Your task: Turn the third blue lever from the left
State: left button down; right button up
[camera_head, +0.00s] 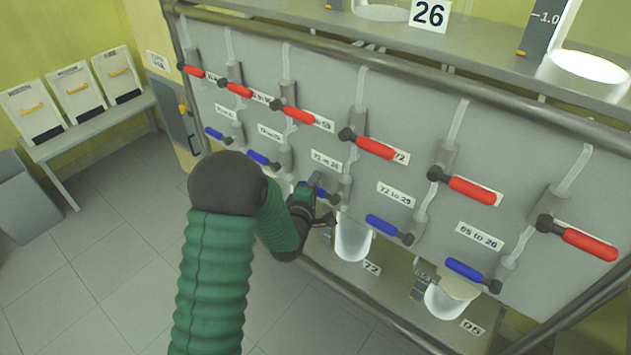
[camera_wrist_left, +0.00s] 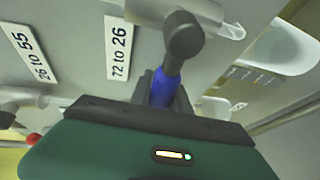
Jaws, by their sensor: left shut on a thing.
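A row of blue levers runs along the lower part of the grey panel. The third blue lever from the left (camera_head: 322,192) is partly hidden by my left gripper (camera_head: 313,195), which is shut on it. In the left wrist view the blue lever (camera_wrist_left: 161,90) sits between the jaws of the gripper (camera_wrist_left: 160,105), with its dark round pivot above. A label reading "72 to 26" (camera_wrist_left: 118,48) is beside it. The first (camera_head: 213,133), second (camera_head: 263,158), fourth (camera_head: 381,225) and fifth (camera_head: 465,268) blue levers show free. My right gripper is not in view.
Red levers (camera_head: 375,147) line the panel above the blue ones. A white beaker (camera_head: 353,240) stands on the lower shelf just right of my left gripper, and another vessel (camera_head: 447,300) is farther right. A metal rail (camera_head: 340,290) runs along the shelf front. Tiled floor lies left.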

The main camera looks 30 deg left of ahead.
pick_arm(q)
jog(key=f+n+h+p, duration=0.1)
jog(key=n, duration=0.1)
jog(key=d+f+n+g+h+p, duration=0.1)
jog(key=f, duration=0.1)
jog(key=shift+s+f+n, duration=0.2)
jog(key=shift+f+n, duration=0.1)
jog(key=shift+n, duration=0.1)
jog(key=shift+s+d+f+n+g+h+p, duration=0.1)
jog(key=shift+d+f+n+g+h+p, duration=0.1)
jog(key=shift+d+f+n+h+p, duration=0.7)
jog(key=shift+s+d+f+n+g+h+p, duration=0.15)
jog(key=shift+d+f+n+h+p, duration=0.4)
jog(key=shift+d+n+h+p, duration=0.75)
jog(key=shift+s+d+f+n+g+h+p, duration=0.1)
jog(key=shift+d+f+n+g+h+p, duration=0.15)
jog(key=shift+d+f+n+h+p, duration=0.85)
jog(key=shift+d+r+n+y+b, duration=0.35)
jog(key=shift+d+n+y+b, duration=0.05)
jog(key=shift+n+b, duration=0.15)
jog(key=c, duration=1.5)
grip_release()
jog(key=shift+o, duration=1.3)
jog(key=shift+w+a, duration=0.1)
jog(key=shift+r, duration=0.15)
